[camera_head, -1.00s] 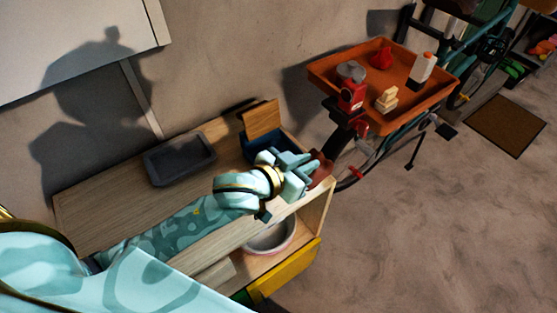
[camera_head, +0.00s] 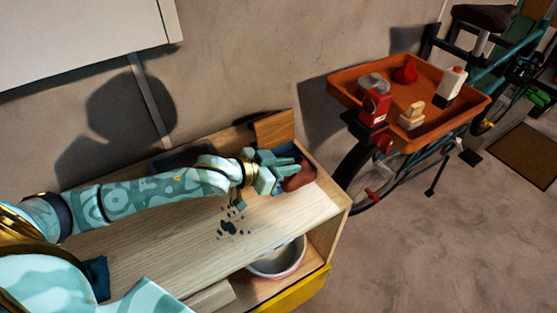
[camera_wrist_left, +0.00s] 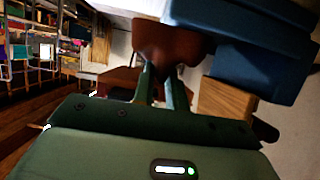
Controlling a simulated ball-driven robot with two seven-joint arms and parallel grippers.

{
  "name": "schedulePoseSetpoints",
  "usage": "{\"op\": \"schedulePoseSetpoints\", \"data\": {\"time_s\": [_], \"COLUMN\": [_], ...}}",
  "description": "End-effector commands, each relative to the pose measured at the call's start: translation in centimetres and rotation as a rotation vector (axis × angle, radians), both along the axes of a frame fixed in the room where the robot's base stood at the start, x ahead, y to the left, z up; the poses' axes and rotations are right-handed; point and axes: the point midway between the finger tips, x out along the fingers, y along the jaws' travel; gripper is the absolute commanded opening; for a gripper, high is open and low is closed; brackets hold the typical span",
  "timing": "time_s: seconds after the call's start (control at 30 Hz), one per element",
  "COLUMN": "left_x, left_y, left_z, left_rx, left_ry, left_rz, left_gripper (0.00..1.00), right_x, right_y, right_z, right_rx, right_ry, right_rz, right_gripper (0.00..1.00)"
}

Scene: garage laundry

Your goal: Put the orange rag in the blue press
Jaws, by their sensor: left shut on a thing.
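The orange rag (camera_head: 299,177), looking reddish brown, hangs from my left gripper (camera_head: 279,172), which is shut on it. In the left wrist view the rag (camera_wrist_left: 168,45) bunches at the fingertips (camera_wrist_left: 160,75). The blue press (camera_head: 287,151) stands at the bench's right back corner, its wooden lid (camera_head: 273,129) raised. The rag is just on the near side of the press and overlaps its edge in the head view; I cannot tell whether they touch. The press (camera_wrist_left: 245,70) also shows right of the rag in the wrist view. The press's inside is mostly hidden. My right gripper is not in view.
A grey tray (camera_head: 178,158) on the wooden bench (camera_head: 150,238) is partly hidden behind my left arm. Dark specks (camera_head: 230,226) lie on the bench. A bowl (camera_head: 277,259) sits on the shelf below. An orange tray (camera_head: 443,119) with several items is to the right.

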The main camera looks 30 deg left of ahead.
Motion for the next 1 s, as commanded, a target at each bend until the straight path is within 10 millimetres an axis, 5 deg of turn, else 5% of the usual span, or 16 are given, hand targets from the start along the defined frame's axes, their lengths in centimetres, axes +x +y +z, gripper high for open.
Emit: {"op": "schedulePoseSetpoints", "data": {"time_s": [0.43, 0.5, 0.87, 0.9, 1.0], "left_x": [2.6, 2.3, 2.3, 2.3, 2.3], "left_y": [4.5, 4.0, 4.0, 4.0, 4.0], "left_z": [-0.4, -1.8, -1.8, -1.8, -1.8], "left_rx": [0.006, -0.001, 0.000, 0.001, 0.001], "left_ry": [0.000, 0.005, 0.001, 0.001, 0.001], "left_rz": [0.003, -0.001, -0.001, -0.001, -0.001], "left_gripper": [0.00, 0.00, 0.00, 0.20, 0.23], "right_x": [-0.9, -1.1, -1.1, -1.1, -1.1], "right_y": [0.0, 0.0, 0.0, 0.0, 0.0], "right_z": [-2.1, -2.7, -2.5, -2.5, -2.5], "right_rx": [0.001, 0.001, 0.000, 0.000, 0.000], "right_ry": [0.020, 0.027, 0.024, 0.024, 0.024], "right_rz": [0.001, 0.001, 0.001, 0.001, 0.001], "right_gripper": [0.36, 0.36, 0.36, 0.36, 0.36]}}
